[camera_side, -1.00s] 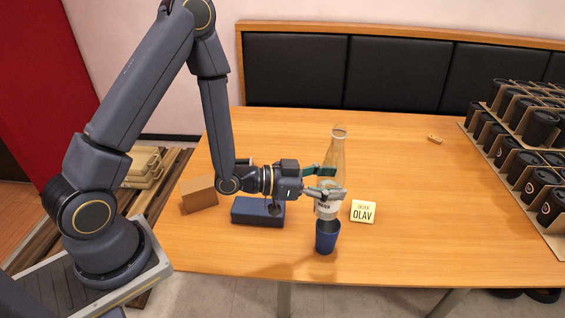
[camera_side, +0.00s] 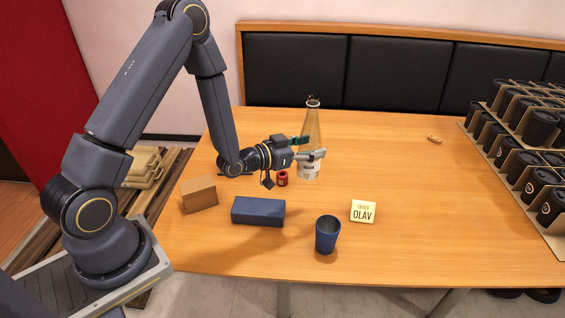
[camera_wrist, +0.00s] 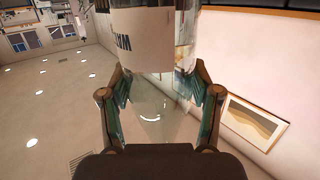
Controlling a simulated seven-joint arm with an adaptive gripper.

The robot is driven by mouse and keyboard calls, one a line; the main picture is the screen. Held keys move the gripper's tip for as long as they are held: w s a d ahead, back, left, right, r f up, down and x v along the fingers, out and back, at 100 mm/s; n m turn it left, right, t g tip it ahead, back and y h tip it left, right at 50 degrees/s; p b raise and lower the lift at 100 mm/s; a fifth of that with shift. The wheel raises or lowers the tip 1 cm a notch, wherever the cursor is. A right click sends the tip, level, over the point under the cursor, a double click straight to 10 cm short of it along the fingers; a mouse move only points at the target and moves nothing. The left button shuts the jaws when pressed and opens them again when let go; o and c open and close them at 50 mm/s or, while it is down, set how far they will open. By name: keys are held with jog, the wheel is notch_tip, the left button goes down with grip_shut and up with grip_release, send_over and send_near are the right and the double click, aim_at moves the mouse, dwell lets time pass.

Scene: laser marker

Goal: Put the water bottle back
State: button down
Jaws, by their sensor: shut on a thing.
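The water bottle (camera_side: 312,132) is a clear glass bottle with a narrow neck and a white label near its base. It stands upright between the fingers of my gripper (camera_side: 308,149), which is shut on it. In the side view I cannot tell whether its base touches the table or hangs just above it. In the wrist view the bottle (camera_wrist: 155,85) fills the middle, its label at the top, with the fingers of my gripper (camera_wrist: 158,108) on both sides.
A dark blue box (camera_side: 257,212), a brown box (camera_side: 198,195) and a small red item (camera_side: 282,179) are close by. Cardboard racks of black cups (camera_side: 545,165) fill the right.

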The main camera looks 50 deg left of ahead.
jog(key=shift+f, duration=1.5)
jog(key=shift+w+f, duration=0.15)
jog(key=shift+f, duration=0.05)
jog(key=shift+w+f, duration=3.2)
jog(key=shift+w, duration=0.25)
jog(key=shift+w+f, duration=3.2)
jog(key=shift+w, duration=0.25)
jog(key=shift+f, duration=0.15)
jog(key=shift+c, duration=1.2)
grip_release()
jog(key=shift+s+f, duration=0.1)
